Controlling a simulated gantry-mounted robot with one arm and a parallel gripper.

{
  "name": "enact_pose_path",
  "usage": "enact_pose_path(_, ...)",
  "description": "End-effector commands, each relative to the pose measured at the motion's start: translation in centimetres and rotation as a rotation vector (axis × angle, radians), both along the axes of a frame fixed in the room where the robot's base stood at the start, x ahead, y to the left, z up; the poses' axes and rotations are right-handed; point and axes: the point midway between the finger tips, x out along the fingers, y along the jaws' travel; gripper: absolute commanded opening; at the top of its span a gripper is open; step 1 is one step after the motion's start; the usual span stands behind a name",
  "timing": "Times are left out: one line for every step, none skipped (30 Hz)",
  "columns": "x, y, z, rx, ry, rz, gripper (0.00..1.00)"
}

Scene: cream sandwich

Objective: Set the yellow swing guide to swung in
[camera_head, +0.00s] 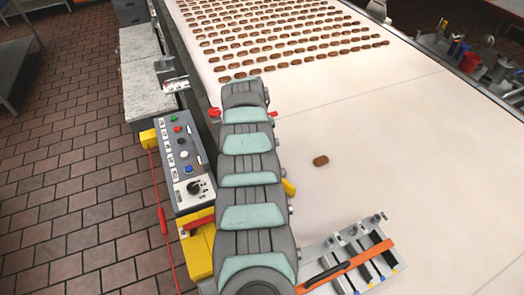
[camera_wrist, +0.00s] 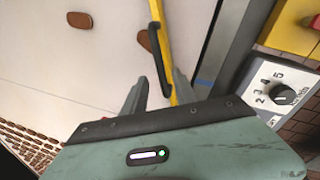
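The yellow swing guide (camera_wrist: 157,14) is a narrow bar with a dark curved handle (camera_wrist: 154,50) on its side. In the wrist view it runs from the top edge down over the pale belt towards my gripper. In the head view only a short yellow piece (camera_head: 289,187) shows to the right of my arm; the rest is hidden. My gripper (camera_wrist: 160,79) has its two fingers apart, with the lower end of the handle and part of the yellow bar between or just beyond them. I cannot tell whether the fingers touch the handle. In the head view my arm hides the gripper.
A brown biscuit (camera_head: 320,160) lies on the belt (camera_head: 420,160); many more form rows at the far end. A control box (camera_head: 182,150) with buttons and a dial stands left of my arm. A metal rack with an orange bar (camera_head: 350,268) lies at the front right.

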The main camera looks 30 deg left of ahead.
Motion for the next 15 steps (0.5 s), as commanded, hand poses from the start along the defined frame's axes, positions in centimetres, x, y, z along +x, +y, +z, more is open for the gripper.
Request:
enact_pose_path(0.0, -0.2, 0.9, -0.002, -0.003, 0.0, 0.34)
enact_pose_path(-0.1, -0.3, 1.3, -0.003, -0.003, 0.0, 0.34)
enact_pose_path(-0.2, -0.1, 2.2, -0.001, -0.004, -0.001, 0.34)
enact_pose_path(-0.3, 0.0, 2.8, 0.0, -0.004, -0.001, 0.34)
enact_pose_path(-0.4, -0.1, 3.5, -0.001, -0.005, -0.001, 0.34)
enact_pose_path(-0.6, 0.0, 4.3, -0.002, -0.006, 0.001, 0.34)
enact_pose_path(-0.7, 0.0, 4.9, -0.002, -0.005, 0.0, 0.34)
enact_pose_path(-0.9, 0.0, 5.4, -0.001, -0.003, -0.001, 0.34)
enact_pose_path(-1.1, 0.1, 6.1, -0.003, -0.003, 0.0, 0.34)
enact_pose_path(-1.2, 0.1, 6.5, -0.004, -0.002, -0.001, 0.34)
enact_pose_path(-1.3, 0.2, 6.9, -0.001, -0.002, 0.0, 0.34)
enact_pose_path(-1.4, 0.3, 7.4, 0.0, -0.002, 0.0, 0.34)
enact_pose_path(-1.4, 0.3, 7.8, 0.0, -0.002, 0.0, 0.34)
enact_pose_path(-1.5, 0.3, 8.0, 0.0, -0.002, 0.0, 0.34)
enact_pose_path(-1.6, 0.2, 8.3, -0.001, -0.002, 0.0, 0.34)
